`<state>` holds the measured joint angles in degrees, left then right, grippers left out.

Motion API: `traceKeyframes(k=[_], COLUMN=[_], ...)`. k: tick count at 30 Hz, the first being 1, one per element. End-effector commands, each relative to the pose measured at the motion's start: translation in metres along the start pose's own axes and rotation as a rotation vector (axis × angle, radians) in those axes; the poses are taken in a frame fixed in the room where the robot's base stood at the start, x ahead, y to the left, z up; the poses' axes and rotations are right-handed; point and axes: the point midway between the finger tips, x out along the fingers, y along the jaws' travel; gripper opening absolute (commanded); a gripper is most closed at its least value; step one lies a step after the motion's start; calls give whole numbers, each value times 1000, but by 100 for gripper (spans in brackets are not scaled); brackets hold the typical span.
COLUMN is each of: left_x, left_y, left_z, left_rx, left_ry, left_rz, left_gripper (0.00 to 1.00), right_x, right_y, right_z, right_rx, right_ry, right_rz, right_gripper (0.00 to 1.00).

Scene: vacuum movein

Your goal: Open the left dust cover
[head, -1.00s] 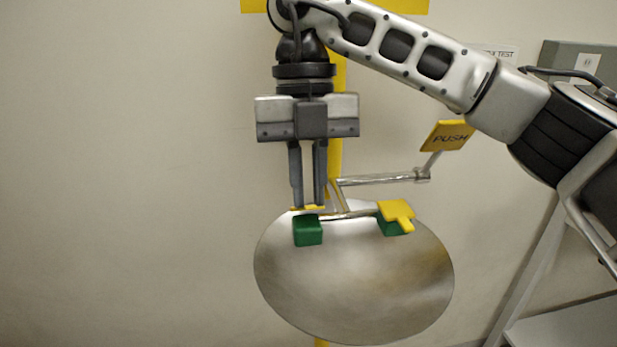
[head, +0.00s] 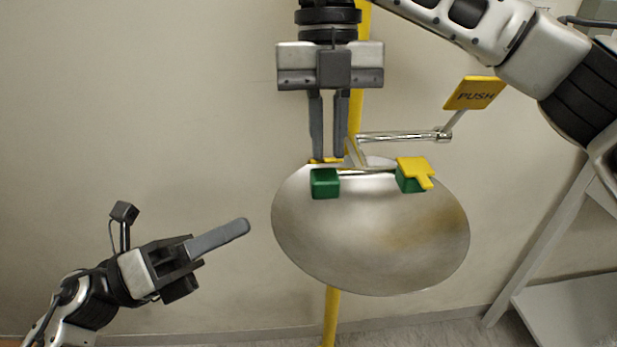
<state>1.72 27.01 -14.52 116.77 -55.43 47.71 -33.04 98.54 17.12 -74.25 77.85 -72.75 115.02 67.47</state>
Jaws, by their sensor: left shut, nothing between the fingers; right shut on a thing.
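A steel eyewash bowl (head: 370,250) hangs in front of a yellow post. Two green spray heads stand at its back rim. The left head (head: 325,184) shows its green top bare, with a thin yellow edge of the left dust cover (head: 325,161) behind it. My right gripper (head: 328,155) points down from above, shut on that cover; its fingertips partly hide it. The right dust cover (head: 415,171) lies flat over the right green head (head: 408,186). My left gripper (head: 247,226) is shut and empty, left of the bowl and apart from it.
A yellow PUSH plate (head: 474,94) on a metal valve arm (head: 400,136) sticks out to the right behind the bowl. The yellow post (head: 331,312) runs to the floor. A grey shelf frame (head: 530,250) stands at right. The wall at left is clear.

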Motion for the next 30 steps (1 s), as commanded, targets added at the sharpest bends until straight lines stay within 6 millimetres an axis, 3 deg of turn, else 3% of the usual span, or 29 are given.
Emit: traceKeyframes(k=[3, 8, 22, 24, 30], left_x=[2, 12, 104, 107, 114], left_y=[-3, -4, -5, -6, -9], left_z=[-6, -11, -24, -9, 10], left_rx=[120, 160, 155, 159, 155], left_ry=[110, 151, 145, 144, 144], left_rz=[-7, -12, -14, -10, -10], left_gripper=[0, 0, 0, 0, 0], right_x=[-1, -1, -1, -1, -1], right_y=[0, 0, 0, 0, 0], right_z=[0, 0, 0, 0, 0], right_rx=[1, 1, 1, 1, 1], right_ry=[-2, -3, -3, -3, -3], right_rz=[1, 1, 2, 2, 2], right_gripper=[0, 0, 0, 0, 0])
